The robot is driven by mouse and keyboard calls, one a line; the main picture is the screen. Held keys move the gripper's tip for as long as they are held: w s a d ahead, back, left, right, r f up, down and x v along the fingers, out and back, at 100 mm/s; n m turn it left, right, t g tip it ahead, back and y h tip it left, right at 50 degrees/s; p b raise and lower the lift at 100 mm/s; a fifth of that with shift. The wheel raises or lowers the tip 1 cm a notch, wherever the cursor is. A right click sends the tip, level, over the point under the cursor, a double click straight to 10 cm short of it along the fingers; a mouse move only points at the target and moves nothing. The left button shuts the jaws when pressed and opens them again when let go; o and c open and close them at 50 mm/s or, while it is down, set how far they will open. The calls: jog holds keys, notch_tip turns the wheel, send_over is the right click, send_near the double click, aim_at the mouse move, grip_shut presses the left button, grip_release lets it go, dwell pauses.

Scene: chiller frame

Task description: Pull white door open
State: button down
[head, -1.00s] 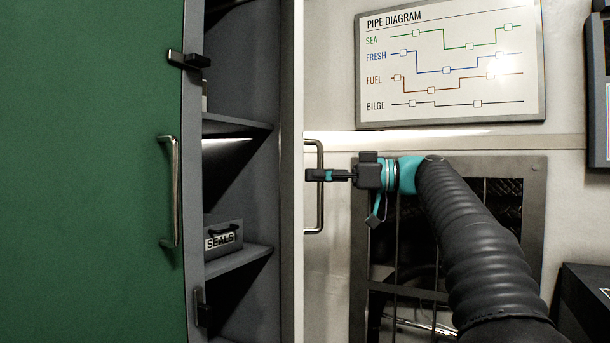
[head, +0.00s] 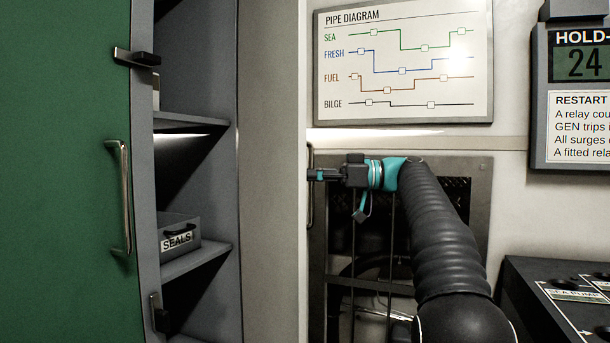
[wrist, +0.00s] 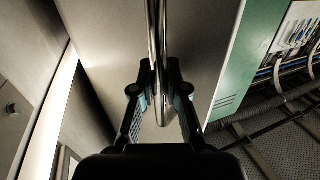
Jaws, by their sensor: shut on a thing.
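The white door (head: 272,170) stands swung out from the wall, seen at a slant just right of the open shelves. Its vertical metal handle (head: 310,205) is on the side turned right, and most of it is hidden behind the door's edge. My gripper (head: 313,174) reaches in from the right at the handle's upper half. In the wrist view, my gripper (wrist: 159,70) has a finger on each side of the shiny handle bar (wrist: 155,35), shut on it. The door's pale face lies behind the bar. The fingertips' exact contact is hard to see.
A green door (head: 60,170) with its own handle (head: 122,195) fills the left. Shelves hold a grey SEALS bin (head: 178,238). A wall grille (head: 470,200) is behind my arm. A dark console (head: 560,300) stands at lower right.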

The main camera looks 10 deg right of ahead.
jog(key=c, duration=1.2)
grip_release()
jog(key=shift+d, duration=0.1)
jog(key=v, duration=1.2)
